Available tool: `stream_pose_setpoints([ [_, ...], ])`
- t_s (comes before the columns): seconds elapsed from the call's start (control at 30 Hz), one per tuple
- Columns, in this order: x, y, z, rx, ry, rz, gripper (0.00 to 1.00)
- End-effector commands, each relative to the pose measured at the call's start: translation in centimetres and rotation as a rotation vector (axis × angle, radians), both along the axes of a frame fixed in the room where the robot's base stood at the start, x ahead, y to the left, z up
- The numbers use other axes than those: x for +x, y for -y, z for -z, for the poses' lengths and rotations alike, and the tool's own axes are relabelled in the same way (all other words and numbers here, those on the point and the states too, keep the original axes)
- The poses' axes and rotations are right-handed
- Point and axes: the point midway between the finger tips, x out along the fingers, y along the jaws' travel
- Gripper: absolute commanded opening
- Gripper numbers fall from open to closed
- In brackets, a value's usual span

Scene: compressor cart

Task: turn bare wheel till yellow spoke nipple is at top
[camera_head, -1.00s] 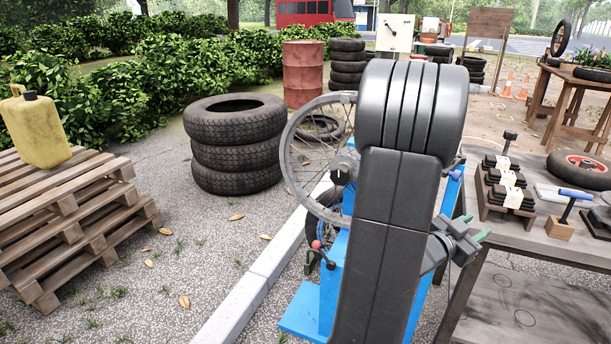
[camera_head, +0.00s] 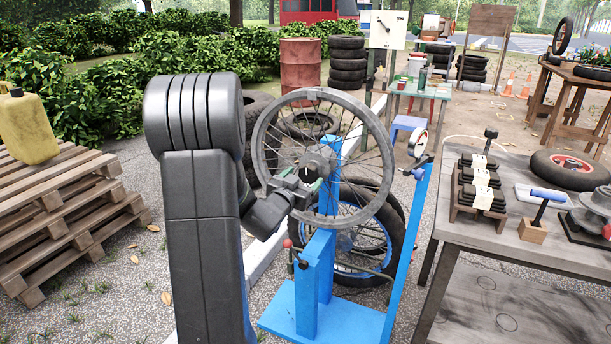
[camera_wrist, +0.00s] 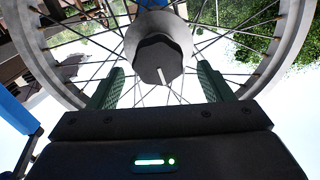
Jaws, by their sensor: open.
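The bare wheel (camera_head: 265,128) is a grey rim with thin spokes and a dark hub, upright on a blue stand (camera_head: 312,275). My gripper (camera_head: 312,177) is open in front of the hub. In the wrist view, the two green-lined fingers of my gripper (camera_wrist: 160,80) stand apart on either side of the dark hub end (camera_wrist: 160,58), with a visible gap to each. The wheel rim (camera_wrist: 35,50) curves around the wrist view. I cannot make out a yellow spoke nipple in either view. My gripper and forearm hide the lower left of the wheel in the head view.
A tyred wheel with a blue rim (camera_head: 402,232) stands behind the stand. A workbench (camera_head: 440,215) with tools and weights is at right. A wooden pallet stack (camera_head: 75,215) with a yellow can (camera_head: 27,128) is at left. Stacked tyres (camera_head: 347,62) stand behind.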

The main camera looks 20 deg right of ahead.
Motion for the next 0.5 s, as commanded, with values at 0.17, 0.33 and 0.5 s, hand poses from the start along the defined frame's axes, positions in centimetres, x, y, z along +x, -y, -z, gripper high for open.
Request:
stream_pose_setpoints([
  [0.17,1.6,2.0,0.1,0.001,0.001,0.001,0.73],
  [0.33,2.3,2.7,0.1,0.001,0.000,0.000,0.73],
  [0.5,2.4,2.8,0.0,0.001,0.000,0.000,0.73],
])
